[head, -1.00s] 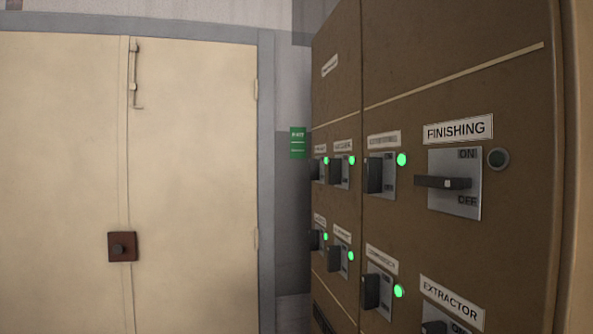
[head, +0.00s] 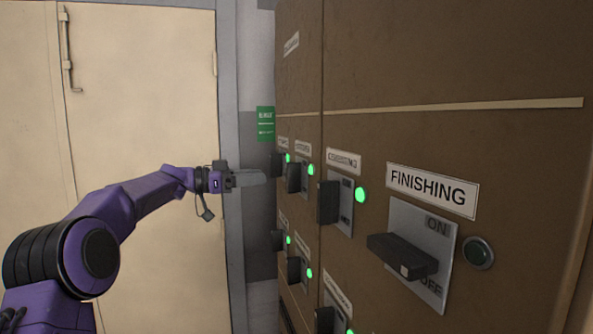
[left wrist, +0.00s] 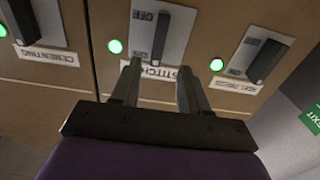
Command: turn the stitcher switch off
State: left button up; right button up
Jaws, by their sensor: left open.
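The stitcher switch is a dark upright handle (left wrist: 161,37) on a grey plate in the left wrist view, which shows the panel upside down. Its label (left wrist: 158,74), partly hidden by my fingers, reads "STITC…". A green lamp (left wrist: 115,46) beside it is lit. In the head view the switch (head: 293,178) appears to be the upper-row one left of the cementing switch. My left gripper (left wrist: 160,72) is open, its fingers pointing at the panel around the label, with nothing between them. It also shows in the head view (head: 266,177). My right gripper is out of view.
The cementing switch (head: 328,202) is next to it, with a lit lamp. The finishing switch (head: 403,257) has a sideways handle and a dark lamp. More switches with green lamps sit below. A cream door (head: 150,90) and a green exit sign (head: 265,123) are on the left.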

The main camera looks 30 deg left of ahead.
aim_at(290, 175)
pick_arm(q)
jog(key=p+x, duration=0.3)
jog(key=x, duration=0.6)
jog(key=shift+r+p, duration=0.1)
jog(key=shift+p, duration=0.25)
jog(key=shift+w+d, duration=0.15)
jog(key=shift+d, duration=0.2)
grip_shut()
